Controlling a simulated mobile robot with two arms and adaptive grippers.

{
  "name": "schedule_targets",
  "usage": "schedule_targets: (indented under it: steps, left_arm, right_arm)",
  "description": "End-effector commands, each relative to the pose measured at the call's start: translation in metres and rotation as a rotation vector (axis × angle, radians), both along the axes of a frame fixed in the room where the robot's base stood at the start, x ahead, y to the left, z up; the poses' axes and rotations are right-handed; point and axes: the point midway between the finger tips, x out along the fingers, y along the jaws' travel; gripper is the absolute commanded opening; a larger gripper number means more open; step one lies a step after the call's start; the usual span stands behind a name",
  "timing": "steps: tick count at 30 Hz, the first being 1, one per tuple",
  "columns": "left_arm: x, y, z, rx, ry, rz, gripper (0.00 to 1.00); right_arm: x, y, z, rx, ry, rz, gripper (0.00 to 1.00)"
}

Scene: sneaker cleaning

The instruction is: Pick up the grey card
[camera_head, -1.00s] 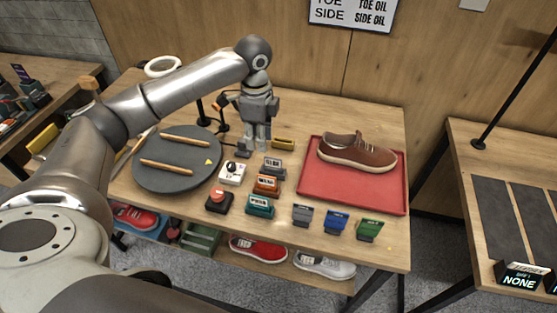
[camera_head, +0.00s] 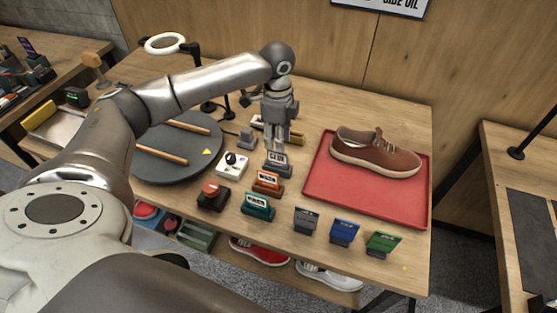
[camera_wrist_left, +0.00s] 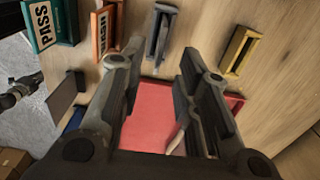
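The grey card (camera_head: 306,219) stands near the table's front edge, at the left end of a row with a blue card (camera_head: 344,232) and a green card (camera_head: 382,244). In the left wrist view, a dark grey panel at the left (camera_wrist_left: 64,95) looks like this card. My left gripper (camera_head: 281,146) points down above the table, behind the grey labelled block (camera_head: 277,163) and apart from the grey card. In the left wrist view, its two fingers (camera_wrist_left: 160,60) are spread, with nothing between them. My right gripper is not in view.
A round dark board (camera_head: 165,170) is farther left.

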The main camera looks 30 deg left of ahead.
Motion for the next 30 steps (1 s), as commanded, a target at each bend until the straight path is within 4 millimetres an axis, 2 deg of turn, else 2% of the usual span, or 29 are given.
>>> schedule_targets:
  steps: [8,12,16,25,30]
  left_arm:
    - [-0.001,0.0,-0.024,0.001,0.002,0.0,0.3]
    - [-0.001,0.0,-0.044,0.001,0.003,0.0,0.3]
    - [-0.001,0.0,-0.063,0.001,0.002,0.0,0.3]
    - [0.0,0.0,-0.07,0.0,-0.001,-0.001,0.3]
    - [0.0,0.0,-0.07,0.0,-0.001,-0.001,0.1]
  right_arm:
    - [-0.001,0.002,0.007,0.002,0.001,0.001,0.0]
    - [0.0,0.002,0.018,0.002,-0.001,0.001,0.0]
    - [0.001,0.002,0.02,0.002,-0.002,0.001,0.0]
    - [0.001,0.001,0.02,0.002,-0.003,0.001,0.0]
    - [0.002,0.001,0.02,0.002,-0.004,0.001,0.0]
